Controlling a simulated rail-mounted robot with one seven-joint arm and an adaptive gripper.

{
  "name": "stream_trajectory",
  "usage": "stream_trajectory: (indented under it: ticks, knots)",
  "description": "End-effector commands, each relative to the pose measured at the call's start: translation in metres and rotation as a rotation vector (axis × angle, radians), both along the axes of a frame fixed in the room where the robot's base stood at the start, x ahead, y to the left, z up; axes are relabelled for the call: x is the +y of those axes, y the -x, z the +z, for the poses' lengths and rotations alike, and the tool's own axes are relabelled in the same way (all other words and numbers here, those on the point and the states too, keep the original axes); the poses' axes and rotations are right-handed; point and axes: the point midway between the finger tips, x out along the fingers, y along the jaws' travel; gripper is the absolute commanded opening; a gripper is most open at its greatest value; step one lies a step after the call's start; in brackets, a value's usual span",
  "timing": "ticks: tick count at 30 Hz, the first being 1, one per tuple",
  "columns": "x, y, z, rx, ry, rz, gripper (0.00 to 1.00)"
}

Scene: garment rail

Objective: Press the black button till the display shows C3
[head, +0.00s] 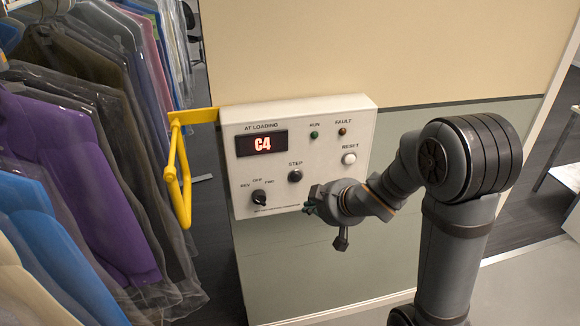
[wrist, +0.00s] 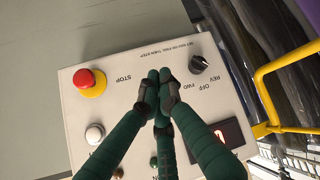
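The black button (head: 295,176), labelled STEP, sits on the white control box (head: 352,115) in the middle of the head view. The display (head: 262,143) at the box's upper left reads C4 in red. My gripper (head: 308,207) is just below and right of the button in the head view, in front of the box's lower part. In the wrist view my gripper's green fingers (wrist: 160,88) are drawn together with nothing between them. The button is not visible there, likely hidden by the fingers. The display (wrist: 231,132) is partly covered by a finger.
A black rotary knob (head: 258,197) and a white RESET button (head: 349,158) share the box. A red stop button (wrist: 86,79) on a yellow base shows in the wrist view. A yellow rail (head: 180,170) and hanging bagged garments (head: 100,190) stand left of the box.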

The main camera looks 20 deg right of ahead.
Motion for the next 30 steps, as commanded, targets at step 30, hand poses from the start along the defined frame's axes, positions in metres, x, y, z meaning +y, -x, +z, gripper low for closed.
stream_trajectory:
  ticks: [30]
  knots:
    - [-0.012,-0.062,0.002,0.001,0.000,0.000,0.00]
